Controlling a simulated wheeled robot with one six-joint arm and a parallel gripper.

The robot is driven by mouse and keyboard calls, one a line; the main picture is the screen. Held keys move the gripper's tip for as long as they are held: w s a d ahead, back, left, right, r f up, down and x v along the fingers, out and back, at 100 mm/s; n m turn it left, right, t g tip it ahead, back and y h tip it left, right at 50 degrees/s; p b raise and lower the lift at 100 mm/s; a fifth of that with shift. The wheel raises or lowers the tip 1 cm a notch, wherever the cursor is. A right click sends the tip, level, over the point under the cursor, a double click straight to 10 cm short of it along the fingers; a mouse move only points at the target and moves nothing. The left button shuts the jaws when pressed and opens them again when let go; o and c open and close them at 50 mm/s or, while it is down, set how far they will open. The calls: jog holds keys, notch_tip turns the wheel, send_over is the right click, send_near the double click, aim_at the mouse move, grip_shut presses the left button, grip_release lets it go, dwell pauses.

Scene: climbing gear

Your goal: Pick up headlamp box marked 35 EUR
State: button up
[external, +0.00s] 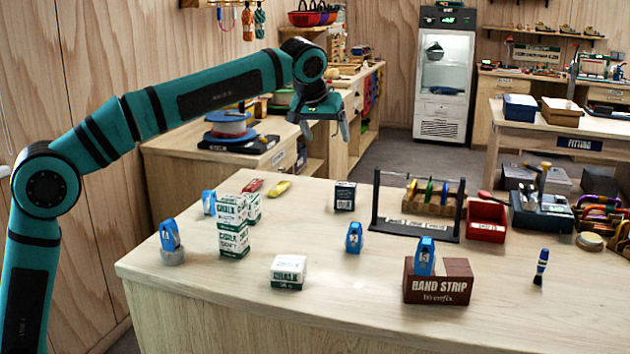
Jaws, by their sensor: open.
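No 35 EUR mark can be read in this view, so I cannot tell for sure which item is the headlamp box. A small dark box (345,196) with a white and green label stands at the back middle of the wooden table. Small blue upright items with rounded tops and pale marks stand about: one (354,238) mid-table, one (424,257) on the brown BAND STRIP box, one (169,235) on a grey roll, one (209,202) at the back left. My gripper (324,128) is open and empty, above and beyond the table's back edge, jaws pointing down.
Chalk boxes (233,240) are stacked at left; another chalk box (288,271) lies in front. The BAND STRIP box (438,283) is front right. A black rack (418,210), a red bin (486,221) and a blue-handled brush (541,265) are to the right. The table's front left is clear.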

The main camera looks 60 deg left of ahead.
jog(key=w+a+f+n+g, duration=0.1)
jog(key=w+a+f+g, duration=0.1)
jog(key=w+f, duration=0.3)
send_near(346, 185)
jog(key=shift+n, duration=0.3)
jog(key=x, duration=0.7)
jog(key=shift+s+f, duration=0.1)
jog(key=shift+f, duration=0.2)
jog(key=shift+y, duration=0.3)
jog(key=shift+x, duration=2.7)
jog(key=shift+r, duration=0.1)
jog(key=shift+c, duration=0.5)
jog(key=c, duration=1)
